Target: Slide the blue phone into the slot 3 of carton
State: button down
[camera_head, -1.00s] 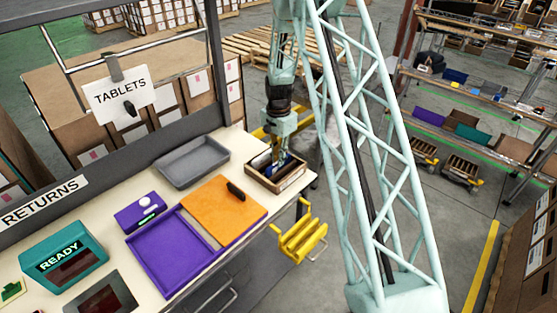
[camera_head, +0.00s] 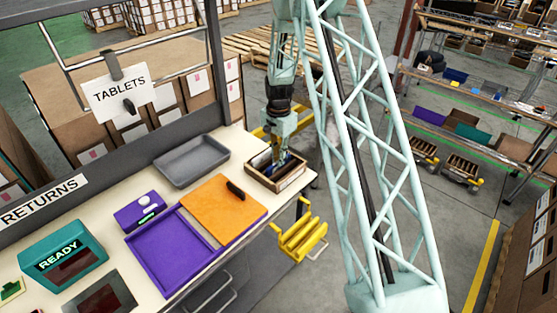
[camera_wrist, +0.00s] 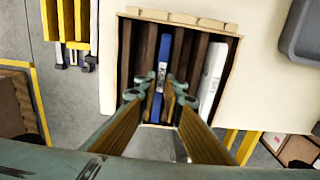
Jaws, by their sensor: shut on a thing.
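The wooden-looking carton (camera_head: 290,184) stands at the right end of the bench, and its dark dividers show from above in the wrist view (camera_wrist: 234,62). My gripper (camera_wrist: 163,88) reaches down into it and is shut on the blue phone (camera_wrist: 164,52). The phone stands on edge between dividers near the carton's middle, at least partly inside. Its lower part is hidden, so I cannot tell how deep it sits. No slot numbers are visible. A white device (camera_wrist: 212,72) stands in a slot at the right in the wrist view.
A grey tray (camera_head: 191,178) lies left of the carton. An orange board (camera_head: 213,204) and purple tray (camera_head: 172,279) lie in front. A yellow rack (camera_head: 302,240) hangs at the bench's front edge. The teal READY box (camera_head: 62,240) is far left.

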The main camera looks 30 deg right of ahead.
jog(key=c, duration=2.7)
grip_release()
jog(key=shift+r, duration=0.1)
jog(key=shift+r, duration=5.9)
jog(key=shift+r, duration=0.15)
jog(key=shift+r+p, duration=1.5)
jog(key=shift+r, duration=1.85)
jog(key=shift+r, duration=0.1)
